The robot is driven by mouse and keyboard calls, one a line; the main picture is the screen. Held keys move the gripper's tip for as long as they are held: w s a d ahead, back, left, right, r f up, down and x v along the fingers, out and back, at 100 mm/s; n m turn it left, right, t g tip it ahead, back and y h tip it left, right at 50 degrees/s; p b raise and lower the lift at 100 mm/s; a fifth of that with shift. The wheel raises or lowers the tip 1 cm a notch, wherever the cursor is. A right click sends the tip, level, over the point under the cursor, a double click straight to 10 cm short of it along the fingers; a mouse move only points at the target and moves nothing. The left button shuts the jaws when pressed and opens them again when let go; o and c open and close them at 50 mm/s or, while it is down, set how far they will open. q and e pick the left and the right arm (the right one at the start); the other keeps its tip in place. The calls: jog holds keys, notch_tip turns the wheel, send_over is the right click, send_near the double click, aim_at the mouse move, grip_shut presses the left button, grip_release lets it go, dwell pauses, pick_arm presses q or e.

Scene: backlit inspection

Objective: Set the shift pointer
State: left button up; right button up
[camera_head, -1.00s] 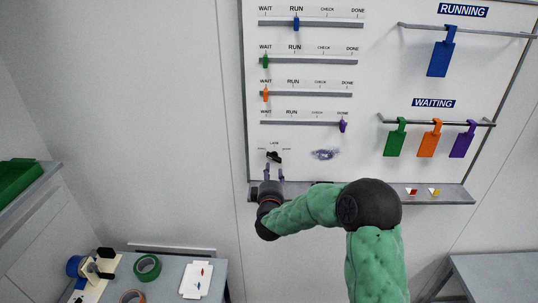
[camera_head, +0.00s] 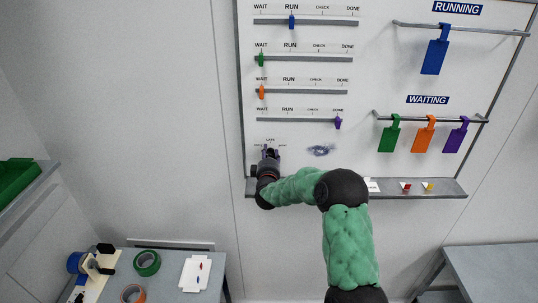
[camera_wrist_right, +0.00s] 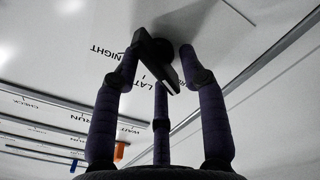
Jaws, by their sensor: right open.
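The shift pointer (camera_wrist_right: 157,62) is a black bar on a round base on the white board, with the labels NIGHT and LATE beside it in the wrist view. In the head view the pointer (camera_head: 270,152) is small and partly covered by my gripper. My right gripper (camera_head: 269,159) is at the dial. In the wrist view its purple fingers (camera_wrist_right: 160,60) are open and spread around the pointer, one on each side and one below. I cannot tell whether any finger touches it. My left gripper is not in view.
The board (camera_head: 350,80) has several sliders above the dial, with a purple slider (camera_head: 338,123) to the upper right. A blue tag (camera_head: 434,57) hangs under RUNNING; green, orange and purple tags hang under WAITING. A grey ledge (camera_head: 425,194) runs below.

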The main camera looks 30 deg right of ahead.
grip_shut()
jog(key=shift+f+m+b, duration=0.1)
jog(key=shift+m+b, duration=0.3)
jog(key=shift+b, duration=0.35)
pick_arm(q)
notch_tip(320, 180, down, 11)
jog(key=b, duration=0.9)
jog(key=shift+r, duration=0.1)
pick_arm(e)
jog(key=m, duration=0.7)
jog(key=shift+s+d, duration=0.2)
jog(key=shift+d, duration=0.05)
pick_arm(q)
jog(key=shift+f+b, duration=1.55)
jog(key=shift+b, duration=0.15)
pick_arm(e)
jog(key=shift+d+m, duration=0.1)
jog(key=shift+m, duration=1.9)
